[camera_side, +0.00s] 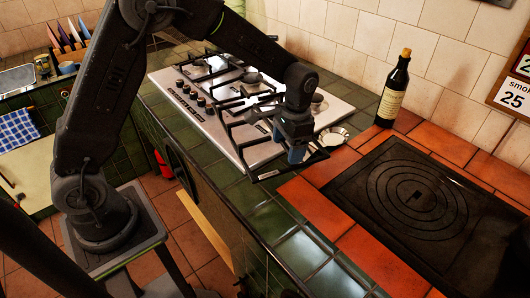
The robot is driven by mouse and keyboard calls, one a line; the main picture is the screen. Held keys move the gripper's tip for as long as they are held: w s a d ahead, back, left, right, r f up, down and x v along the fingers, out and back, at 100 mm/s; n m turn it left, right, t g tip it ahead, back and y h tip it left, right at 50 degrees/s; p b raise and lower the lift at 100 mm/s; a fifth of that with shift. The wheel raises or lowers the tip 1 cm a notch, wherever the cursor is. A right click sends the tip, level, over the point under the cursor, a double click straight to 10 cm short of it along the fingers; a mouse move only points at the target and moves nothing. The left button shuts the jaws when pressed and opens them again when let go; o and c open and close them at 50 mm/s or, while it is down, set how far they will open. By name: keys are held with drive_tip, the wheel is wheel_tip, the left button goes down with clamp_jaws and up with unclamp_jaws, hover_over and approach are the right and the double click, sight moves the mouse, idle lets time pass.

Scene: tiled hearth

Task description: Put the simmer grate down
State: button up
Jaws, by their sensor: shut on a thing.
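My gripper (297,154) is at the near right corner of the gas hob (216,126), pointing down, with blue at its fingertips. It is shut on the simmer grate (268,175), a dark open frame of thin bars. The grate shows below and to the left of the fingers, over the hob's edge and the green tiles. My gripper hides part of it. I cannot tell whether it touches the surface below. Other black grates (205,62) sit on the hob.
A small pale dish (333,136) stands just right of my gripper. A dark corked bottle (394,92) stands behind it near the wall. A black ringed hotplate (350,190) lies in the red tiles at right. Green tiles (265,218) in front are clear.

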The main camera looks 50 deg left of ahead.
sight(255, 105)
drive_tip(key=a+r+m, duration=0.1)
drive_tip(key=a+m, duration=0.1)
drive_tip(key=a, duration=0.3)
drive_tip(key=w+a+r+m, duration=0.1)
drive_tip(key=a+m, duration=0.1)
drive_tip(key=a, duration=0.3)
drive_tip(key=w+a+m, duration=0.1)
drive_tip(key=a+m, duration=0.1)
drive_tip(key=a, duration=0.3)
drive_tip(key=shift+a+r+t+y, duration=0.25)
drive_tip(key=shift+r+t+y, duration=0.05)
drive_tip(key=shift+r+y, duration=0.1)
drive_tip(key=s+a+r+m+t, duration=0.1)
drive_tip(key=s+a+r+m, duration=0.15)
drive_tip(key=a+m, duration=0.85)
drive_tip(key=shift+w+d+f+n+y, duration=0.1)
drive_tip(key=shift+w+d+f+n, duration=0.25)
drive_tip(key=shift+w+d+f, duration=1)
drive_tip(key=shift+w+d+f+n+y, duration=0.1)
drive_tip(key=shift+w+d+f+n, duration=0.2)
drive_tip(key=shift+w+d+f, duration=1)
drive_tip(key=shift+w+d+f+n+y, duration=0.1)
drive_tip(key=shift+w+d+f+n, duration=0.35)
drive_tip(key=shift+w+f, duration=1.7)
drive_tip(key=shift+s+f, duration=0.45)
drive_tip(key=shift+f, duration=0.15)
